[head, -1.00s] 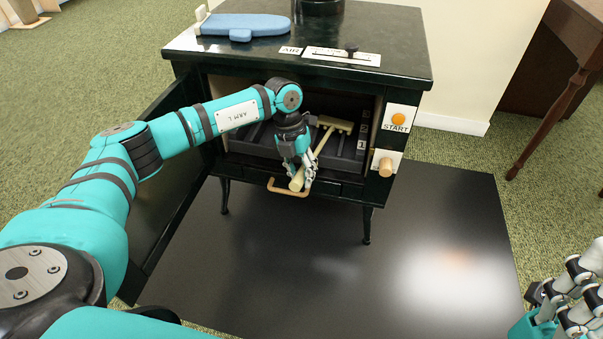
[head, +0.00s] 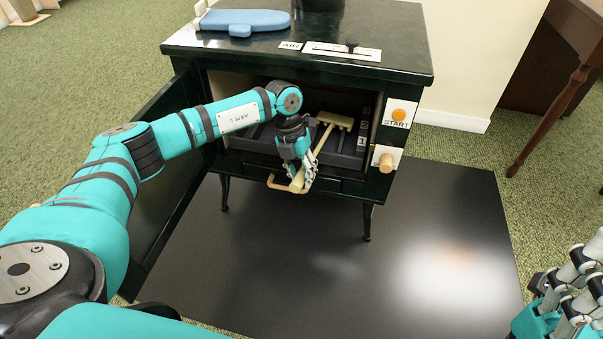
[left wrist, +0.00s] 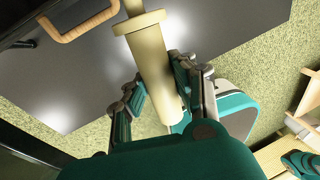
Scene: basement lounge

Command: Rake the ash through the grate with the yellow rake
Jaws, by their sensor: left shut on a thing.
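My left gripper (head: 302,178) is shut on the handle of the yellow rake (head: 322,141) in front of the stove opening. The pale yellow handle also shows between the fingers in the left wrist view (left wrist: 155,75). The rake slants up and back into the firebox, with its head (head: 335,121) over the dark grate (head: 345,158). I cannot tell whether the head touches the grate, and no ash can be made out. The stove (head: 320,190) has its door open on the left. My right gripper (head: 570,285) is at the lower right edge, partly cut off, apart from everything.
The open stove door (head: 165,190) stands beside my left arm. A wooden loop handle (head: 280,186) sits below the opening. A START button (head: 399,115) and wooden knob (head: 386,161) are on the right front. A blue mitt-like pad (head: 245,22) lies on top. The dark floor plate (head: 330,270) is clear.

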